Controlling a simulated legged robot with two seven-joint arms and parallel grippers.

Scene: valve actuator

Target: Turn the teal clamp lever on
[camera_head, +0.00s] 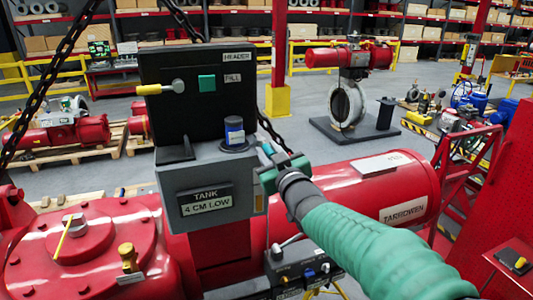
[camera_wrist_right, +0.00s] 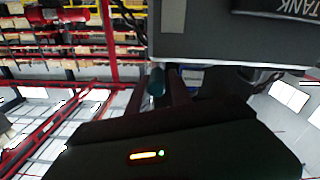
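My right gripper (camera_head: 272,158) comes in from the lower right and is at the right edge of the grey box (camera_head: 196,177) marked "TANK 4 CM LOW". A small teal piece (camera_head: 268,149), which looks like the end of the teal clamp lever, shows at its fingertips. In the right wrist view the teal end (camera_wrist_right: 157,82) lies between the dark fingers (camera_wrist_right: 165,88), beside the grey box's edge. I cannot tell whether the fingers press on it. The lever's pivot is hidden. My left gripper is not in view.
A black panel (camera_head: 181,66) labelled HEADER and FILL carries a yellow-tipped lever (camera_head: 160,88) and a teal square (camera_head: 207,83). A blue-labelled can (camera_head: 235,131) stands on the grey box. A red cylinder (camera_head: 360,190) lies behind my right arm. A chain (camera_head: 50,75) hangs left.

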